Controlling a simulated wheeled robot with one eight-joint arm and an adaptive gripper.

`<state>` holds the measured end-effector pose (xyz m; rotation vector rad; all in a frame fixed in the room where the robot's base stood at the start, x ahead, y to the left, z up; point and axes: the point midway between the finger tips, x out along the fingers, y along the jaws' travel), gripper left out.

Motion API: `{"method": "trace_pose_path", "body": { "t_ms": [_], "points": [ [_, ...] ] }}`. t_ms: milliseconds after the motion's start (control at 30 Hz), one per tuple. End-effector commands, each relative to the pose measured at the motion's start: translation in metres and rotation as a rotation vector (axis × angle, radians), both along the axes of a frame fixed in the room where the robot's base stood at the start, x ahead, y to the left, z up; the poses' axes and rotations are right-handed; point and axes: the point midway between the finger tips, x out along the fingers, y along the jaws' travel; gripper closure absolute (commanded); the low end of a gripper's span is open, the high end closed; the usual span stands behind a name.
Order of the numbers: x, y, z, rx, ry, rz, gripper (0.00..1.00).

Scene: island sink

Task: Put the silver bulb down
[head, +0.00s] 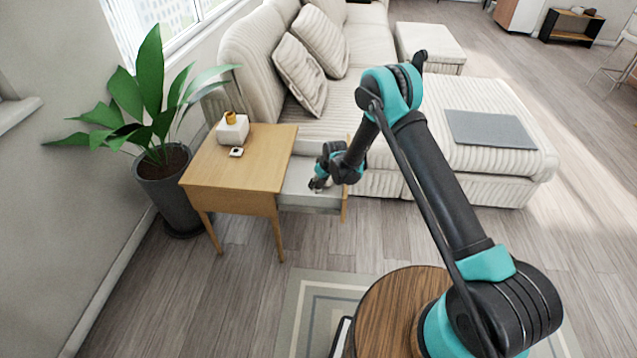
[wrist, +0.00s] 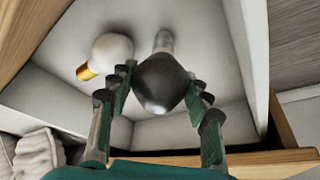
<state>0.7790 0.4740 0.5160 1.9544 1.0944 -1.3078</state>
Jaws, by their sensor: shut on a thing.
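The silver bulb (wrist: 162,84) has a dark, shiny round head and a pale metal base. In the wrist view it sits between the fingers of my gripper (wrist: 161,80), which is shut on it. In the head view my gripper (head: 320,178) is over the open drawer (head: 309,203) of the wooden side table (head: 240,165). The bulb is inside or just above the drawer; I cannot tell whether it touches the bottom. A white bulb with a gold base (wrist: 108,52) lies in the drawer, left of the silver bulb.
A potted plant (head: 165,180) is left of the table. The beige sofa (head: 350,90) is behind the drawer. The drawer's white floor has bare space around the bulbs.

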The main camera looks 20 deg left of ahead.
Motion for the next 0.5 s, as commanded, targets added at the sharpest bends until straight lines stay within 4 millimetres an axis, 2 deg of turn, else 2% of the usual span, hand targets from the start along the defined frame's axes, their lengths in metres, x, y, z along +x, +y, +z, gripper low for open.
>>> {"method": "trace_pose_path", "body": {
  "t_ms": [300, 333, 467, 500],
  "points": [
    [-0.0001, 0.0000, -0.0023, 0.000, 0.000, 0.000, 0.78],
    [0.0000, -0.0001, -0.0017, 0.000, 0.000, 0.000, 0.48],
    [-0.0001, -0.0001, -0.0016, 0.000, 0.000, 0.000, 0.32],
    [-0.0001, -0.0001, -0.0016, 0.000, 0.000, 0.000, 0.31]
  ]
}}
